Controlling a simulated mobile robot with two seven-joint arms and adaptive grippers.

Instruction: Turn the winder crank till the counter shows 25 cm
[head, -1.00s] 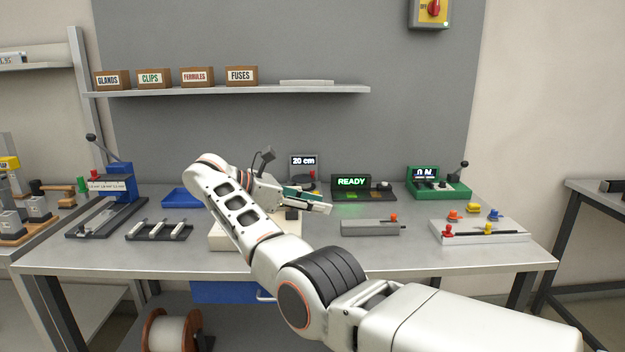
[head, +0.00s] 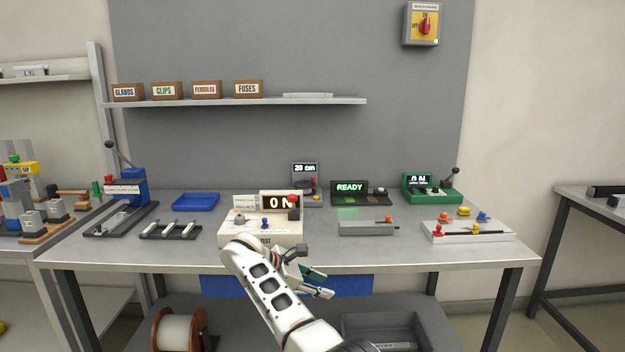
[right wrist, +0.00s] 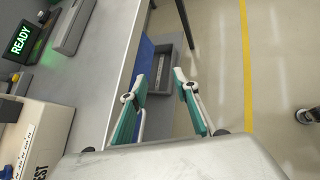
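The winder (head: 305,184) is a small grey unit at the back middle of the bench. Its counter (head: 305,168) reads 20 cm. A red knob, seemingly its crank handle, shows at the unit's right side; the crank itself is too small to make out well. My right gripper (head: 328,283) is in front of the bench's front edge, low and well apart from the winder. Its teal-padded fingers are spread with nothing between them, as the right wrist view (right wrist: 160,78) also shows. The winder is outside the right wrist view. My left gripper is not in view.
A cream test box (head: 232,232) stands front left of the winder. A READY unit (head: 350,188) is right of it, with a grey block (head: 366,229) in front. A blue drawer front (head: 350,285) and a grey bin (head: 385,328) are below the bench top.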

